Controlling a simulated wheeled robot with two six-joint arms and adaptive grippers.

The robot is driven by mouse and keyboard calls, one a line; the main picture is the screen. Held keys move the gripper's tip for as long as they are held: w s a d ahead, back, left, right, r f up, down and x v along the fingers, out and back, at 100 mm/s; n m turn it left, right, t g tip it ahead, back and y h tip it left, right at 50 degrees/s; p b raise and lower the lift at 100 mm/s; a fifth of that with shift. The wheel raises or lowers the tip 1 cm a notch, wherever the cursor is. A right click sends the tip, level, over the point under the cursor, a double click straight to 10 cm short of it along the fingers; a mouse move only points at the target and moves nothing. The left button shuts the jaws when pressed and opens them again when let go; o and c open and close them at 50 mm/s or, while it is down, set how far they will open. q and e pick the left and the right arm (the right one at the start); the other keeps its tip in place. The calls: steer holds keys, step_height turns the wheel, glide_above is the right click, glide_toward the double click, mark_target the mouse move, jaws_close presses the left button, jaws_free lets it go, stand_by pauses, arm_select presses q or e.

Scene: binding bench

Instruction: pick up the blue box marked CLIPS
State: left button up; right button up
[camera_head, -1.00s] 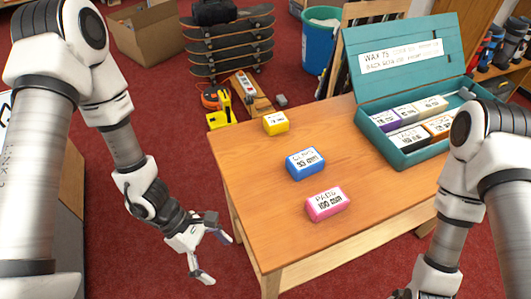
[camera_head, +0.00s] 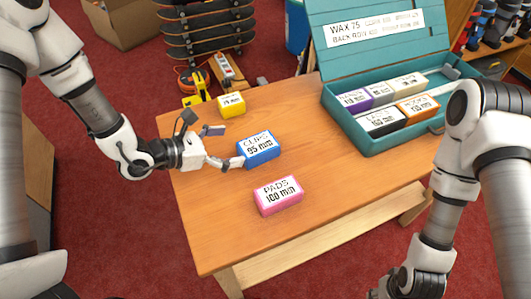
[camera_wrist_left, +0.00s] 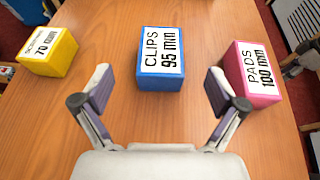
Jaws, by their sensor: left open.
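The blue box marked CLIPS 95 mm (camera_head: 258,149) stands on the wooden table, between a yellow box and a pink box. In the left wrist view the blue box (camera_wrist_left: 161,60) is just beyond the fingertips, near the middle of the gap. My left gripper (camera_head: 228,146) is open and empty at the table's left side, beside the blue box; in the head view one finger overlaps its left edge. The left gripper's two spread fingers also show in the wrist view (camera_wrist_left: 159,92). My right arm's lower end is cut off at the bottom of the head view.
The pink PADS box (camera_head: 279,196) and the yellow box (camera_head: 231,106) flank the blue one. An open teal case (camera_head: 372,147) with several labelled boxes stands at the table's back right. The table front is clear.

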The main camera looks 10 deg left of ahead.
mark_target(260, 143)
arm_select(q)
steer(key=x, duration=0.4)
steer(key=shift+s+f, duration=0.1)
steer(key=shift+f, duration=0.05)
steer(key=shift+w+d+f+p, duration=0.2)
steer(key=shift+w+d+p, duration=0.15)
steer(key=shift+d+p, duration=0.2)
steer(key=x, duration=0.4)
steer(key=shift+a, duration=0.15)
arm_select(e)
steer(key=shift+w+d+r, duration=0.25)
steer(key=shift+d+r, duration=0.05)
steer(key=shift+d, duration=0.1)
arm_select(q)
steer(key=shift+s, duration=0.1)
steer(key=c, duration=1.3)
